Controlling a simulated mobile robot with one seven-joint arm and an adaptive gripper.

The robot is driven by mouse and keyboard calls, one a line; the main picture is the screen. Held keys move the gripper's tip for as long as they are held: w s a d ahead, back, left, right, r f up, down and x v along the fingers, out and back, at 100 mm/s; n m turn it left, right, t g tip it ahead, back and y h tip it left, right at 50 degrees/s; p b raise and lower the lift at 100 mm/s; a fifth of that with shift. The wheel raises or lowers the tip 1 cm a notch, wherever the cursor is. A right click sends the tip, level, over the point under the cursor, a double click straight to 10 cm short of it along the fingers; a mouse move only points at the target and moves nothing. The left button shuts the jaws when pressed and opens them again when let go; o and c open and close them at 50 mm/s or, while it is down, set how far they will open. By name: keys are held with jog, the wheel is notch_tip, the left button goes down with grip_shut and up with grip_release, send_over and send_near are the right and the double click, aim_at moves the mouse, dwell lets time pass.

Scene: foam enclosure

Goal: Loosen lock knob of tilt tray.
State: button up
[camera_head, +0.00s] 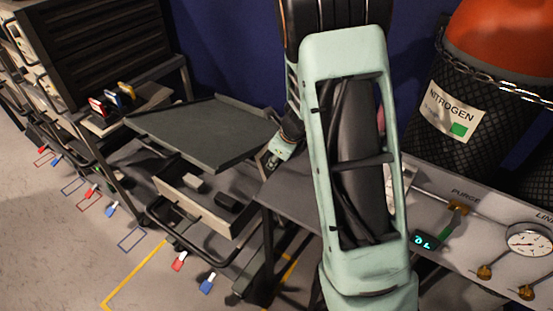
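The tilt tray (205,132) is a dark grey flat plate with a low raised lip along its back right edge. It sits tilted on a cart left of the middle. My arm's large teal link fills the centre of the view. A small teal and dark end part, which looks like my gripper (273,160), shows at the tray's right corner, close to its edge. Its fingers are too small and partly covered to read, and I cannot tell whether it touches anything. I cannot make out the lock knob; that side of the tray is partly hidden by my arm.
A black drawer cabinet (105,50) stands at the back left. At right are a nitrogen cylinder (455,110) in mesh with a chain, and a panel with a gauge (529,240) and brass fittings.

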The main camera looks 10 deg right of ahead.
jog(key=shift+a+f+b, duration=0.1)
jog(key=shift+f+b, duration=0.15)
jog(key=shift+b, duration=0.7)
jog(key=shift+t+h+b, duration=0.35)
jog(key=shift+t+h, duration=0.05)
jog(key=shift+r, duration=0.2)
jog(key=o, duration=1.2)
jog(key=shift+c, duration=0.2)
jog(key=v, duration=1.2)
jog(key=shift+s, duration=0.2)
